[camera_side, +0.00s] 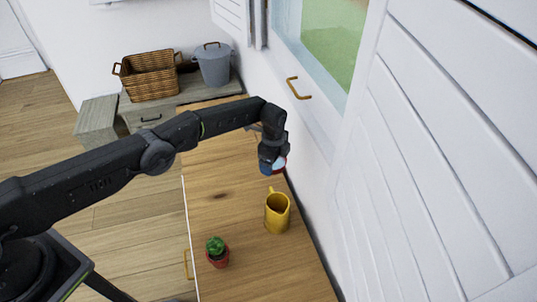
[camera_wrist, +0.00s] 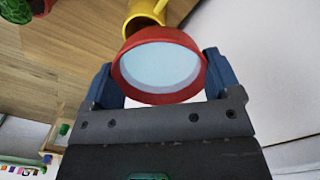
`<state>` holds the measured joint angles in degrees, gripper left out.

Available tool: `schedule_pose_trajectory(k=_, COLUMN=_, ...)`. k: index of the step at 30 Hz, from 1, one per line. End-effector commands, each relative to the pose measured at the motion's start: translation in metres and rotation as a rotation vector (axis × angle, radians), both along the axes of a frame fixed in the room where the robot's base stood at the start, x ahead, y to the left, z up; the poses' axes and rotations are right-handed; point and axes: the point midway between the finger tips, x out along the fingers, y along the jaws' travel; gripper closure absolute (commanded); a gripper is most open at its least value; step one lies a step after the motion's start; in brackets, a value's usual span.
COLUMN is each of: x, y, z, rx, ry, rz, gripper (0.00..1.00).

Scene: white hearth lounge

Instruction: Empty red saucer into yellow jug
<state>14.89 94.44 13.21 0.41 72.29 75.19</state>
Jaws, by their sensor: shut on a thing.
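The red saucer (camera_wrist: 127,82) is held between the blue fingers of my gripper (camera_wrist: 163,82) in the wrist view. Its round face is pale blue inside a red rim; I cannot tell whether that is a lining or contents. In the side view my gripper (camera_side: 271,163) is shut on the saucer (camera_side: 283,163), which looks tilted and is mostly hidden by the fingers. The yellow jug (camera_side: 277,214) stands upright on the wooden top, below and nearer the camera than my gripper. Its yellow body also shows beyond the saucer in the wrist view (camera_wrist: 142,10). The jug's inside is mostly hidden.
A small cactus (camera_side: 215,245) in a red pot (camera_side: 218,259) stands left of the jug on the wooden counter (camera_side: 225,205). A wicker basket (camera_side: 150,76) and a grey bucket (camera_side: 213,66) stand at the back. A white wall with a window borders the right side.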

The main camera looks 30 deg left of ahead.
Motion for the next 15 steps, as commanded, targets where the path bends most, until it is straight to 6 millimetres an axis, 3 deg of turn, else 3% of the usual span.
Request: schedule_pose_trajectory(k=15, x=-0.001, y=-0.002, z=0.012, rx=0.141, ry=-0.186, rz=-0.003, gripper=0.41)
